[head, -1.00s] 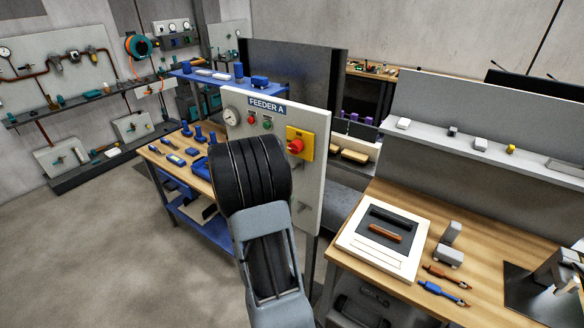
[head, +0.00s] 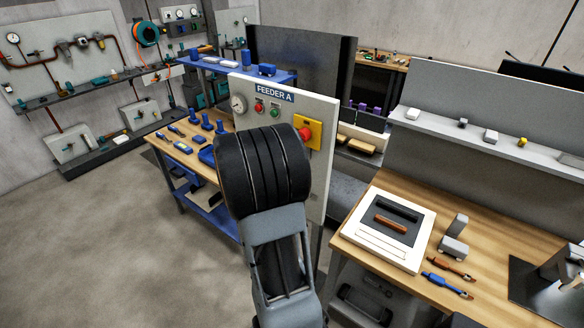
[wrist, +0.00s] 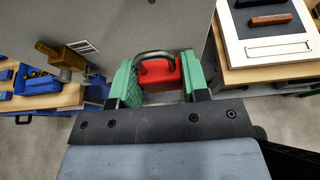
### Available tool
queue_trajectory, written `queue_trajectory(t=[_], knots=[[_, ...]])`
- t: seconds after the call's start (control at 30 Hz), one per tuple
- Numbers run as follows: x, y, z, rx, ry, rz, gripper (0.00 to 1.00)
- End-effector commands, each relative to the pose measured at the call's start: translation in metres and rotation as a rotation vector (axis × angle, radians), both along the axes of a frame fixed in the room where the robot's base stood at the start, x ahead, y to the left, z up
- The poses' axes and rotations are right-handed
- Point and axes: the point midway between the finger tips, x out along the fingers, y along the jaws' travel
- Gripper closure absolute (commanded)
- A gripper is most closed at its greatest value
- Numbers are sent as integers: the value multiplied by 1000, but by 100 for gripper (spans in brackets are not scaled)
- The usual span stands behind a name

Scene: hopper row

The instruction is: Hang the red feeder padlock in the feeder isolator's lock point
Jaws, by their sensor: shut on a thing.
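The red padlock (wrist: 160,72) sits between the green jaws of my gripper (wrist: 158,82) in the wrist view. The gripper is shut on its red body, and its grey shackle arches beyond the jaws, in front of a grey surface. In the head view the feeder isolator (head: 314,133) is a yellow plate with a red handle on the FEEDER A panel (head: 322,170). My arm partly covers the isolator and hides the gripper and padlock there. The lock point cannot be made out.
A wooden bench (head: 462,220) with a white-framed tray (head: 420,255) stands right of the panel. A blue bench (head: 215,215) with several blue parts stands to its left. In the wrist view a yellow-brown part (wrist: 60,54) juts out at left. Open floor lies at left.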

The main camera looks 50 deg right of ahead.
Motion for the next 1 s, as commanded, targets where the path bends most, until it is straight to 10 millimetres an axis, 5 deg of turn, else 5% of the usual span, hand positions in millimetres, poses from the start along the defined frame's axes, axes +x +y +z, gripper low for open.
queue_trajectory(t=[0.5,1.0], knots=[[-1,-43,-1,0,-1,-3,83],[-1,-51,0,-1,0,-1,83]])
